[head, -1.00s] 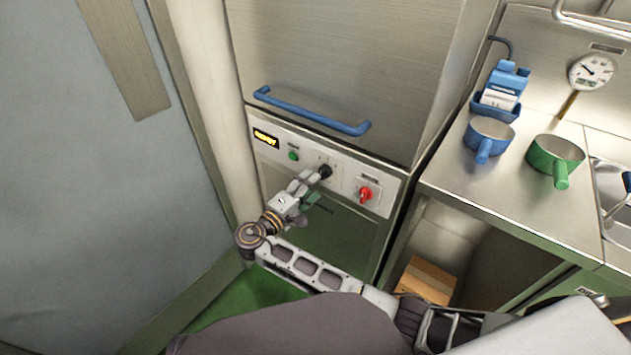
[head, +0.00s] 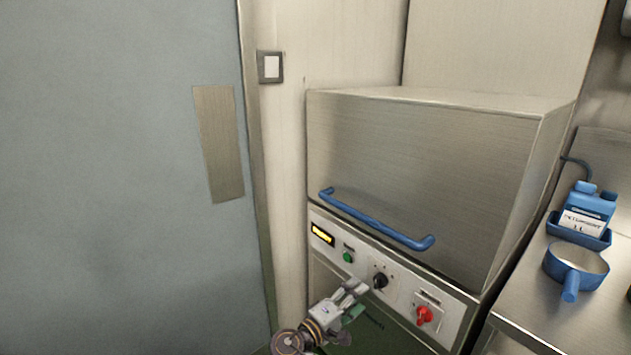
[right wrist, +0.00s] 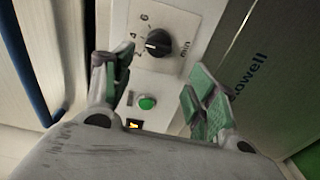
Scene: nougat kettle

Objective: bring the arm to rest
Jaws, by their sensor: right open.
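My right gripper (head: 355,296) is in front of the machine's control panel (head: 398,305), just below and left of the black dial (head: 379,281). In the right wrist view the gripper (right wrist: 160,90) has its two green-padded fingers spread apart with nothing between them. The black dial (right wrist: 158,42), marked in minutes, lies beyond the fingertips, apart from them. The green button (right wrist: 147,102) shows between the fingers. My left gripper is in neither view.
A steel hood machine (head: 420,170) with a blue handle (head: 375,222) stands above the panel. A red switch (head: 424,315) is right of the dial. A blue pan (head: 577,264) and a detergent holder (head: 580,228) are on the right counter. A grey door (head: 120,180) fills the left.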

